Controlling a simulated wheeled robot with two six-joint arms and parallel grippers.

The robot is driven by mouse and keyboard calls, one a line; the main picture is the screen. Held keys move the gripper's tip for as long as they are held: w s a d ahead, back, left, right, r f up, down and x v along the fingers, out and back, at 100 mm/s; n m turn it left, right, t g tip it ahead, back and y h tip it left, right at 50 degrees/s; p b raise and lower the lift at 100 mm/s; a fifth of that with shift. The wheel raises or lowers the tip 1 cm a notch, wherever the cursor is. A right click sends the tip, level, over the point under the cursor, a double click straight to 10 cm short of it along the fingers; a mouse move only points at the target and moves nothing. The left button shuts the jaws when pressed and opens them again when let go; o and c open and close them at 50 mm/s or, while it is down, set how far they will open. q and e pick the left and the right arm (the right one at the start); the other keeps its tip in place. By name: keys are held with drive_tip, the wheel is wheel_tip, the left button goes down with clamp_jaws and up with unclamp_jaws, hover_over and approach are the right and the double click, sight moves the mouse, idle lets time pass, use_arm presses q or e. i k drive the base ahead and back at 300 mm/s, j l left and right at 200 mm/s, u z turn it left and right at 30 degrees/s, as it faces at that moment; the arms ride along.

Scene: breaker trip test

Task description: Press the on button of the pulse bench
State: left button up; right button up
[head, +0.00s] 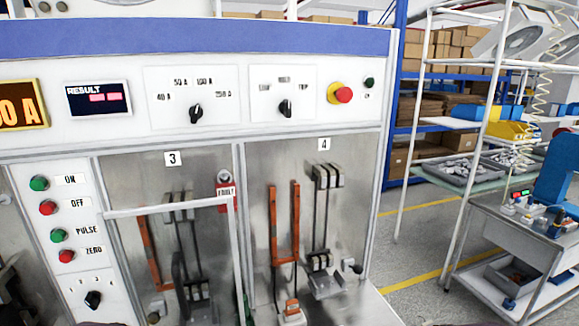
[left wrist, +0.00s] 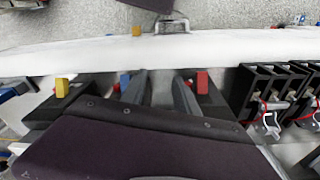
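The pulse bench (head: 210,142) fills the left and middle of the head view. Its green ON button (head: 39,183) is at the top of a button column at the lower left, with the label "ON" beside it. Below it are the red OFF button (head: 48,207), the green PULSE button (head: 57,235) and the red ZERO button (head: 66,256). Neither gripper shows in the head view. In the left wrist view my left gripper (left wrist: 161,78) has its two grey fingers apart with nothing between them. The ON button is not visible there. My right gripper is in neither view.
A red emergency knob (head: 343,95) and small green button (head: 369,83) sit at the panel's upper right. Bays 3 and 4 stand below, bay 3 behind a framed guard (head: 170,207). A trolley (head: 505,225) stands at right, with open floor between. Black breakers (left wrist: 260,88) show in the wrist view.

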sight(38, 183)
drive_tip(key=u, duration=0.4)
drive_tip(key=l+u, duration=0.1)
drive_tip(key=u, duration=0.3)
drive_tip(key=k+u, duration=0.1)
drive_tip(key=u, duration=0.7)
drive_tip(key=k, duration=0.05)
